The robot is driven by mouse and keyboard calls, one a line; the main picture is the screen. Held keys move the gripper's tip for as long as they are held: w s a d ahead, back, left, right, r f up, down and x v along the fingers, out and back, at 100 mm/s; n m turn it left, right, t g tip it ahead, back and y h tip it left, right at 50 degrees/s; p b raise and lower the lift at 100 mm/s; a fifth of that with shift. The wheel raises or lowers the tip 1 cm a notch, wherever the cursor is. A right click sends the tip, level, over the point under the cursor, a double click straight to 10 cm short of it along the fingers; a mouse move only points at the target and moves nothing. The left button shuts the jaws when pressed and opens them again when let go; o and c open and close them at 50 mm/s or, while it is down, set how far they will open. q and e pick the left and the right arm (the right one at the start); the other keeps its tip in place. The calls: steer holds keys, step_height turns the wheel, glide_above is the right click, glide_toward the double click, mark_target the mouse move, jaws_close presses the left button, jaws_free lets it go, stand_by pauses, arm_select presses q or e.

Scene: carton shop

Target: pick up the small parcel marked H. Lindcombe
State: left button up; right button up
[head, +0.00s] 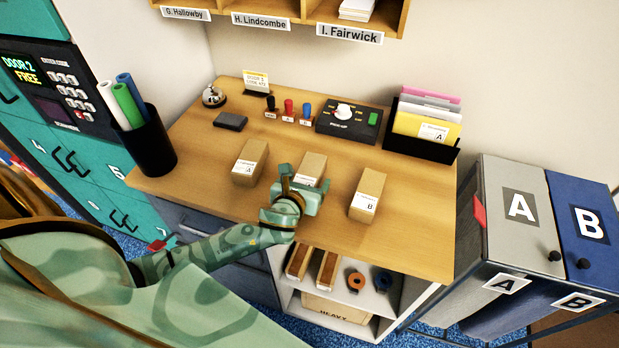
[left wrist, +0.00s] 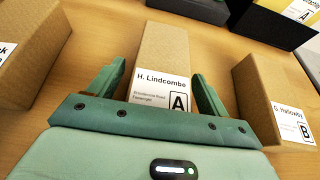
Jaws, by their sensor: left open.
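The small parcel marked H. Lindcombe (left wrist: 165,50) is a brown carton with a white label that also bears an A. In the head view it is the middle carton (head: 313,164) of three on the wooden counter, partly hidden by my gripper. My left gripper (head: 293,188) is at its near end. In the left wrist view my left gripper (left wrist: 158,75) is open, with one finger on each side of the parcel's labelled end. Its lower front is hidden behind the gripper body. I cannot tell whether the fingers touch it. My right gripper is not in view.
A carton marked G. Hallowby, B (left wrist: 260,95) stands to the right and another carton (head: 250,162) to the left. Behind are a dial box (head: 349,121), stamps (head: 288,108) and a folder rack (head: 422,147). A black pen cup (head: 148,142) stands at the counter's left edge.

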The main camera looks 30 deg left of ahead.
arm_select(q)
steer(key=shift+w+f, duration=0.1)
steer(key=shift+w, duration=0.2)
steer(key=c, duration=1.2)
